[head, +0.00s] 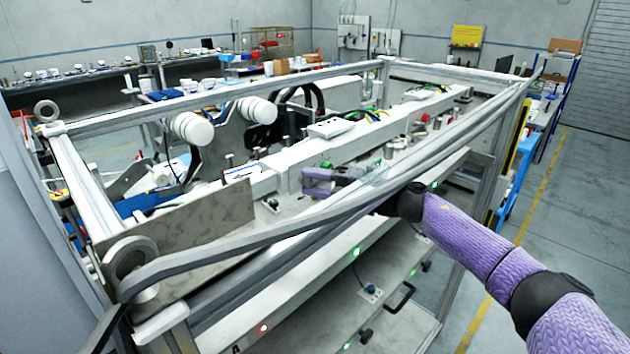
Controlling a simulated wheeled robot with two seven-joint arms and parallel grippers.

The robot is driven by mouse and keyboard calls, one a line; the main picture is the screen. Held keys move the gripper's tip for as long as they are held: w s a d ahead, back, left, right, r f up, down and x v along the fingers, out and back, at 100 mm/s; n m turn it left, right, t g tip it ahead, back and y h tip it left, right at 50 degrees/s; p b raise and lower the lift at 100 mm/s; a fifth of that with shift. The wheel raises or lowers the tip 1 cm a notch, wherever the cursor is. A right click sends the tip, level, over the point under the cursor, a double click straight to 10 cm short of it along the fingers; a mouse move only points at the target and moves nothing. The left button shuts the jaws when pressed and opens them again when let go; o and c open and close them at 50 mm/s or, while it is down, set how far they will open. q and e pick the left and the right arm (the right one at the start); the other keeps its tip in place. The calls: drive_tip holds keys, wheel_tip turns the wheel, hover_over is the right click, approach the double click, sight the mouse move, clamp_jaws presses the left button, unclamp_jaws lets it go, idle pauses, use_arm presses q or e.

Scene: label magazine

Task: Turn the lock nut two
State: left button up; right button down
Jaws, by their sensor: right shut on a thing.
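My right gripper (312,182) reaches over the front rail of the machine frame, with its purple arm coming in from the lower right. Its fingers point left, beside the long white beam inside the frame. The jaws are shut on a small part at the fingertips, mostly hidden by the fingers. From its place it seems to be a lock nut, but I cannot read which number it is. A small green part (326,165) shows just behind the fingers. My left gripper is not in view.
White rollers (190,128) and a metal plate (175,228) stand left of the gripper. A vertical post stands at right. Open floor lies beyond the frame at right.

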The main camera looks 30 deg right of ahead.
idle(0.3)
drive_tip(key=shift+c, duration=1.8)
unclamp_jaws()
